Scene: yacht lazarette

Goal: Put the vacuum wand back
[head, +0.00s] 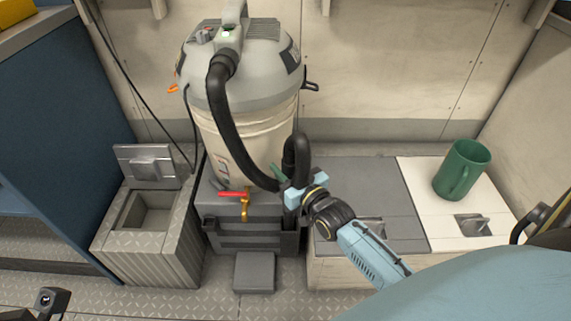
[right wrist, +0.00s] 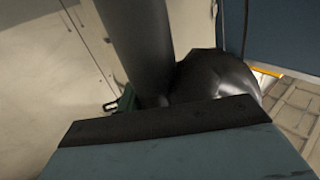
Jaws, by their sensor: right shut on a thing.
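A large vacuum (head: 243,120) with a grey lid and cream body stands on a dark grey base. Its thick black hose (head: 225,110) curves from the lid down to a black wand (head: 298,148), bent over at its top. My right gripper (head: 292,192) is shut on the wand at the front right of the vacuum. In the right wrist view the black wand (right wrist: 138,45) fills the middle, and my fingertips are hidden. A small green part (head: 277,172) sits beside the wand; whether they touch is unclear. A dark piece at the lower left may be my left gripper (head: 50,300); its jaws are unclear.
A red-handled brass valve (head: 240,200) stands at the base's front, close to my right gripper. An open grey bin (head: 150,215) is at left. The grey top (head: 370,185) between is clear.

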